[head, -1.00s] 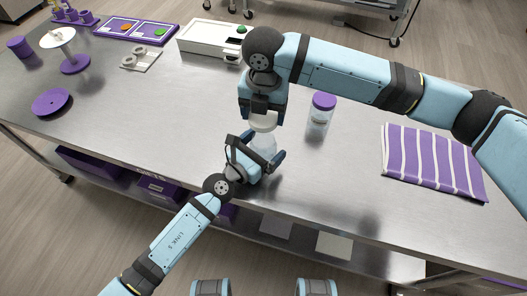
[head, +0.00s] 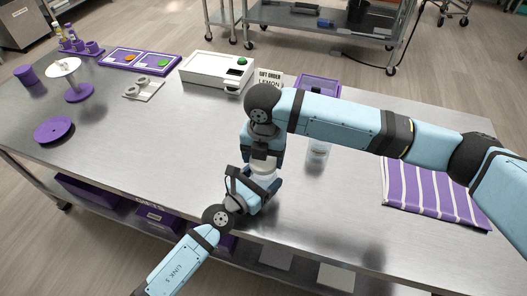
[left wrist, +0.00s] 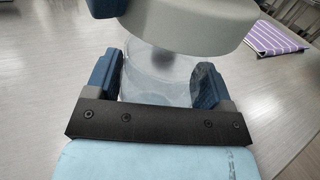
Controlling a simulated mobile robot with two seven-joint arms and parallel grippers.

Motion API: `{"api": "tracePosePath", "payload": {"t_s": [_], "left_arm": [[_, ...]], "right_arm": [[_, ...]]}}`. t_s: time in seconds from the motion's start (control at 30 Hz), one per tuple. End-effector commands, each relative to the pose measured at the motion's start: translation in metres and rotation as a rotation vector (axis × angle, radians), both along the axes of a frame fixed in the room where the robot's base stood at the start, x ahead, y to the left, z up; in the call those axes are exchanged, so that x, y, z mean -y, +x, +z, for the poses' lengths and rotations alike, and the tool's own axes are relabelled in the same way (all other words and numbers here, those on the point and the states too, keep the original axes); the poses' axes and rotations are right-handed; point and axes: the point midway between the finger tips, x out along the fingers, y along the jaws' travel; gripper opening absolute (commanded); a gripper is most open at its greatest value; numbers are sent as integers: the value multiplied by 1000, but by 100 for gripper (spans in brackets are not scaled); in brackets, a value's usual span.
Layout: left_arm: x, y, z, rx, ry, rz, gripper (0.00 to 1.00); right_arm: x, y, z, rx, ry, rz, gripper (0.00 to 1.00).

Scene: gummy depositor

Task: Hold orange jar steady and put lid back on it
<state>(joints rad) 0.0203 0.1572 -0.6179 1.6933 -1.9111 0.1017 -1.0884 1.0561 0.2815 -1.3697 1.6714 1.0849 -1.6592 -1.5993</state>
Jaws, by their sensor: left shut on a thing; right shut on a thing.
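A clear jar (left wrist: 160,80) stands between the fingers of my left gripper (left wrist: 160,85), which is shut on it. No orange colour shows on the jar; a grey blur shows through its wall. In the head view the left gripper (head: 256,180) comes to the jar from the lower left. My right gripper (head: 262,158) is directly above, shut on a whitish lid (left wrist: 195,25). The lid sits right over the jar's mouth and looks slightly tilted in the left wrist view. Whether it touches the rim, I cannot tell.
Another clear jar (head: 318,151) stands right of the grippers, its top hidden by my right arm. A purple striped cloth (head: 428,190) lies at the right.

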Motion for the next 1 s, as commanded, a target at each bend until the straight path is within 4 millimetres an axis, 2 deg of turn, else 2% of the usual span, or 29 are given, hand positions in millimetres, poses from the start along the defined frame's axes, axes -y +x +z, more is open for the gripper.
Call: {"api": "tracePosePath", "payload": {"t_s": [0.57, 1.0], "left_arm": [[0, 0, 0, 0, 0, 0, 33], [0, 0, 0, 0, 0, 0, 33]], "right_arm": [[0, 0, -5, 1, 1, 1, 50], [0, 0, -21, 1, 2, 1, 50]]}}
